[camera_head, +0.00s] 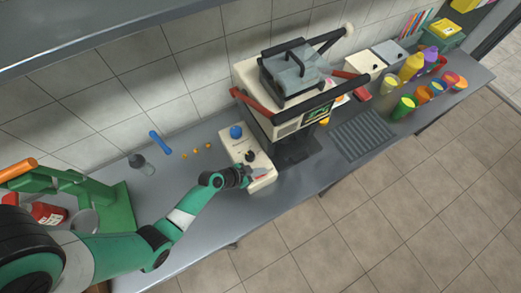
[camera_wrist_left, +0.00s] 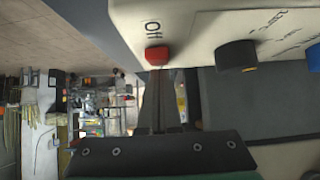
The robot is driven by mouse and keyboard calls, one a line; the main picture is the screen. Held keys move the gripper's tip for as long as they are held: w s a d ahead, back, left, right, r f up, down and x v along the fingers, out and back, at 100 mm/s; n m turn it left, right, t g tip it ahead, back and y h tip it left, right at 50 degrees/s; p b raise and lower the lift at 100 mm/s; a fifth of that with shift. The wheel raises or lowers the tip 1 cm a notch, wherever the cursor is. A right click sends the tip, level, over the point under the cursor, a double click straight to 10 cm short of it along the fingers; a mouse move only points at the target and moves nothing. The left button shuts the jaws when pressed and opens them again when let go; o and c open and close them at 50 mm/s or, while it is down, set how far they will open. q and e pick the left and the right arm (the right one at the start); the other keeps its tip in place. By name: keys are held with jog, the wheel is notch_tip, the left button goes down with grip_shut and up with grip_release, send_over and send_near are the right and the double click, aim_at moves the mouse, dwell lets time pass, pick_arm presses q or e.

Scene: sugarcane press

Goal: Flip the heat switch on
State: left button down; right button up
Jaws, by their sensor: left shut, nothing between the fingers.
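The heat switch (camera_wrist_left: 157,55) is a small red switch on the cream control box (camera_wrist_left: 200,22), with the word "Off" printed beside it. In the head view the control box (camera_head: 230,147) sits on the counter left of the press machine. My left gripper (camera_head: 248,172) is at the front end of the box. In the left wrist view its fingers (camera_wrist_left: 158,76) are shut, with nothing between them, and their tips are right by the red switch. I cannot tell whether they touch it. My right gripper is not in view.
A black knob (camera_wrist_left: 236,56) and a blue knob (camera_wrist_left: 314,58) are on the same box. The press machine (camera_head: 290,90) stands to its right. A green juicer (camera_head: 110,205) stands at left. A blue-handled tool (camera_head: 160,142) and several small orange pieces lie behind my arm.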

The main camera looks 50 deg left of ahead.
pick_arm(q)
jog(key=shift+s+a, duration=0.1)
jog(key=shift+s, duration=0.65)
jog(key=shift+r, duration=0.15)
jog(key=r+p, duration=0.3)
jog(key=r, duration=0.1)
jog(key=shift+w+p, duration=0.3)
jog(key=shift+p, duration=0.05)
jog(key=s+r+p, duration=0.3)
jog(key=s+r, duration=0.2)
jog(key=r, duration=0.3)
jog(key=shift+s+a, duration=0.3)
jog(key=shift+a, duration=0.05)
